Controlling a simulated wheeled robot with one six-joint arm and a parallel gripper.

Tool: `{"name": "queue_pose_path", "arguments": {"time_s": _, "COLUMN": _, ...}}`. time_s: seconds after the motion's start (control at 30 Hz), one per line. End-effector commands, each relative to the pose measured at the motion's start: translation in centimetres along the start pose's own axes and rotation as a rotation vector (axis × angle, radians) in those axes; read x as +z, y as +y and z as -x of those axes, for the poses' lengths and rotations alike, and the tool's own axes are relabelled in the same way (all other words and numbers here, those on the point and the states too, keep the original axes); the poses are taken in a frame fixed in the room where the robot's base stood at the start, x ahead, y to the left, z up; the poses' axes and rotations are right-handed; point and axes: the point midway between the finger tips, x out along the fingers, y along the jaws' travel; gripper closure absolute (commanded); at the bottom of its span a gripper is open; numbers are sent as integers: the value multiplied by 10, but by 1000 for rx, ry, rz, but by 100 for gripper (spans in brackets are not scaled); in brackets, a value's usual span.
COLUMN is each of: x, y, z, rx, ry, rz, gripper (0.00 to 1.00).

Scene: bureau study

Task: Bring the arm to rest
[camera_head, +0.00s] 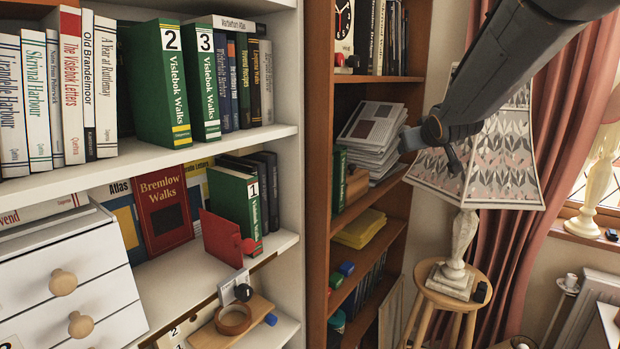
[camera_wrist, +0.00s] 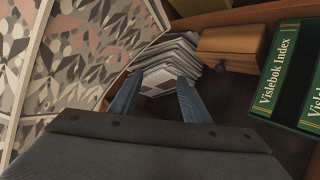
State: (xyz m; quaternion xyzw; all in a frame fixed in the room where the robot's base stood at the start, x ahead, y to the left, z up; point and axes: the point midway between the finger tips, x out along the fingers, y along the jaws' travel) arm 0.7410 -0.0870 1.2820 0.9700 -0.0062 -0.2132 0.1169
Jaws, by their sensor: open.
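My gripper (camera_head: 430,154) is raised in front of the brown bookcase, at the end of my arm, which comes in from the top right of the head view. Its two fingers are apart with nothing between them. In the wrist view the gripper (camera_wrist: 157,84) points toward a stack of papers (camera_wrist: 168,64), which lies beyond the fingertips. The patterned lampshade (camera_head: 487,160) is right beside the gripper and partly behind the arm in the head view. In the wrist view the shade (camera_wrist: 75,55) fills the left side; I cannot tell whether they touch.
The brown bookcase (camera_head: 318,130) holds the paper stack (camera_head: 374,135) and a yellow pile (camera_head: 360,228). The lamp stands on a wooden stool (camera_head: 447,301). A white bookcase (camera_head: 285,130) with green Vislebok books is at left. A pink curtain (camera_head: 560,120) hangs behind the lamp.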

Motion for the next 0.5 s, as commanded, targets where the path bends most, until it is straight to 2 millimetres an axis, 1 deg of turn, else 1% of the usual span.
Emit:
{"name": "queue_pose_path", "arguments": {"time_s": 0.03, "x": 33, "y": -14, "z": 6, "rx": -11, "ry": -71, "rz": -17, "gripper": 57}}
{"name": "queue_pose_path", "arguments": {"time_s": 0.07, "x": 52, "y": -21, "z": 10, "rx": -17, "ry": -115, "rz": -28, "gripper": 57}}
{"name": "queue_pose_path", "arguments": {"time_s": 0.1, "x": 76, "y": -31, "z": 17, "rx": -25, "ry": -174, "rz": -41, "gripper": 57}}
{"name": "queue_pose_path", "arguments": {"time_s": 0.17, "x": 114, "y": -46, "z": 29, "rx": -38, "ry": -262, "rz": -59, "gripper": 57}}
{"name": "queue_pose_path", "arguments": {"time_s": 0.2, "x": 138, "y": -56, "z": 39, "rx": -45, "ry": -319, "rz": -72, "gripper": 57}}
{"name": "queue_pose_path", "arguments": {"time_s": 0.27, "x": 173, "y": -71, "z": 55, "rx": -61, "ry": -406, "rz": -87, "gripper": 57}}
{"name": "queue_pose_path", "arguments": {"time_s": 0.3, "x": 197, "y": -81, "z": 67, "rx": -71, "ry": -464, "rz": -98, "gripper": 57}}
{"name": "queue_pose_path", "arguments": {"time_s": 0.37, "x": 230, "y": -95, "z": 87, "rx": -85, "ry": -550, "rz": -113, "gripper": 57}}
{"name": "queue_pose_path", "arguments": {"time_s": 0.4, "x": 252, "y": -105, "z": 101, "rx": -96, "ry": -607, "rz": -120, "gripper": 57}}
{"name": "queue_pose_path", "arguments": {"time_s": 0.47, "x": 283, "y": -118, "z": 123, "rx": -111, "ry": -690, "rz": -132, "gripper": 57}}
{"name": "queue_pose_path", "arguments": {"time_s": 0.5, "x": 302, "y": -126, "z": 139, "rx": -121, "ry": -742, "rz": -140, "gripper": 57}}
